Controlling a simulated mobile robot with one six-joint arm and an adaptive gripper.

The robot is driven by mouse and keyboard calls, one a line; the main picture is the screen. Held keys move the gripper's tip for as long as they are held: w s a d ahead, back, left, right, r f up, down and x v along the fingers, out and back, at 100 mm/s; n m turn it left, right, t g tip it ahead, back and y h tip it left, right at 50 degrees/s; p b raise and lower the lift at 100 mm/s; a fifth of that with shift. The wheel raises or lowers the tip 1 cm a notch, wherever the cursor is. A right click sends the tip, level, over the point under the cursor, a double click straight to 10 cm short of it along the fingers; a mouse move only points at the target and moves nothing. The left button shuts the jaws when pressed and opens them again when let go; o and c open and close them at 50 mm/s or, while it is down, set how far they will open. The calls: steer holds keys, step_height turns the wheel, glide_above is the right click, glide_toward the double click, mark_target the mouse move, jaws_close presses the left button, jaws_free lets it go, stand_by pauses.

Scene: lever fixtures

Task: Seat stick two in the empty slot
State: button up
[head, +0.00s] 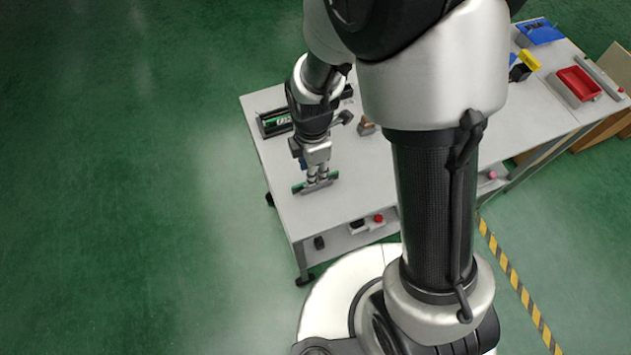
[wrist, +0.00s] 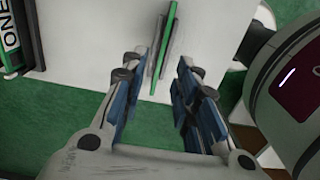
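A thin green stick (head: 331,176), with no readable label, is on the white table below my gripper (head: 317,178). In the wrist view the stick (wrist: 167,45) appears as a narrow green strip with a grey side, between the fingertips. My gripper (wrist: 162,62) is open, with a gap on both sides of the stick. Whether the stick rests on the table or stands on edge is unclear. A black fixture (head: 262,127) holding a green piece sits at the table's back left. Its edge (wrist: 37,45) shows at left in the wrist view, with a label reading "ONE". I cannot make out an empty slot.
A small brown object (head: 365,126) stands on the table right of my gripper. A red bin (head: 579,83), a yellow block (head: 529,60) and a blue bin (head: 541,31) are farther right. The front left tabletop is clear. A lower shelf holds small items.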

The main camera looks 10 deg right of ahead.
step_height(320, 180, down, 5)
steer(key=shift+b, duration=1.1)
steer(key=shift+r, duration=0.1)
steer(key=shift+c, duration=0.2)
jaws_close()
